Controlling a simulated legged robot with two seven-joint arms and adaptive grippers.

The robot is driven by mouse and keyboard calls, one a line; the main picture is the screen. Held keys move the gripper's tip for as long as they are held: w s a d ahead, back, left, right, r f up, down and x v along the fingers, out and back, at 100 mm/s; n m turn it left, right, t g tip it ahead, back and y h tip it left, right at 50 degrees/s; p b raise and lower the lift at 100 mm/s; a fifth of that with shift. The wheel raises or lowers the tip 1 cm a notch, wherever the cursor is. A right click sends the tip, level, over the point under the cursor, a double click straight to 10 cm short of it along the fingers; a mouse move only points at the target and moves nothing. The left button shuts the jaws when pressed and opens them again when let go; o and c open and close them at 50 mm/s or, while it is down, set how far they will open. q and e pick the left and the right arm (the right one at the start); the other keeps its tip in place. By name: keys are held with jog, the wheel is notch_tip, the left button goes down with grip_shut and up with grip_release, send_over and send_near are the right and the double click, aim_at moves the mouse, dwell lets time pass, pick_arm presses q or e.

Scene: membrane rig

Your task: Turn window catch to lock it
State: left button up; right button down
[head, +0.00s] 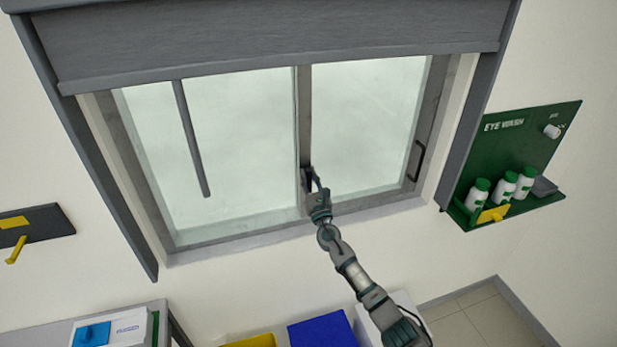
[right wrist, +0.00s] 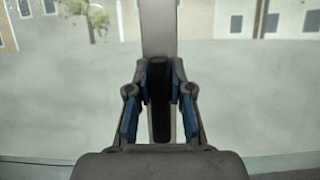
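The window (head: 225,150) has a grey frame and a vertical middle bar (head: 305,110). The window catch is a small dark upright piece low on that bar; it shows in the right wrist view (right wrist: 159,90), in line with the bar (right wrist: 158,25). My right gripper (head: 314,178) reaches up to it from below. In the right wrist view my gripper (right wrist: 160,78) has its blue pads on both sides of the catch and looks shut on it. In the head view the fingers partly hide the catch. My left gripper is not in view.
A grey blind box (head: 280,40) spans the window top; a rod (head: 190,140) hangs at left. A dark handle (head: 417,160) is on the right sash. A green eye-wash shelf (head: 520,150) is at right, a dark wall shelf (head: 35,226) at left. Blue (head: 322,332) and yellow bins stand below.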

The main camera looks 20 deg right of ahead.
jog(key=shift+f+m+h, duration=0.3)
jog(key=shift+m+h, duration=0.1)
jog(key=shift+m, duration=0.2)
jog(key=shift+f+m+h, duration=0.1)
jog(key=shift+m+h, duration=0.3)
jog(key=shift+m, duration=0.5)
jog(key=m+h, duration=0.1)
jog(key=m, duration=0.2)
jog(key=m+g+h+b, duration=0.1)
jog(key=m, duration=0.1)
jog(key=shift+d+f+h, duration=0.15)
jog(key=shift+d+h, duration=0.15)
jog(key=shift+d+f+m+g+h+p, duration=0.35)
jog(key=shift+m+g, duration=0.5)
jog(key=shift+m, duration=1.55)
jog(key=shift+f+m+g+h+p, duration=0.2)
jog(key=shift+m+g+h+p, duration=0.4)
jog(key=shift+m, duration=1.8)
jog(key=shift+d+f+m+g+h+p, duration=0.25)
jog(key=shift+m+g+h, duration=0.55)
jog(key=shift+m, duration=1.6)
jog(key=shift+f+g+y, duration=0.1)
jog(key=shift+g+y, duration=0.15)
jog(key=c, duration=1)
grip_release()
jog(key=shift+c, duration=0.2)
jog(key=shift+w, duration=0.15)
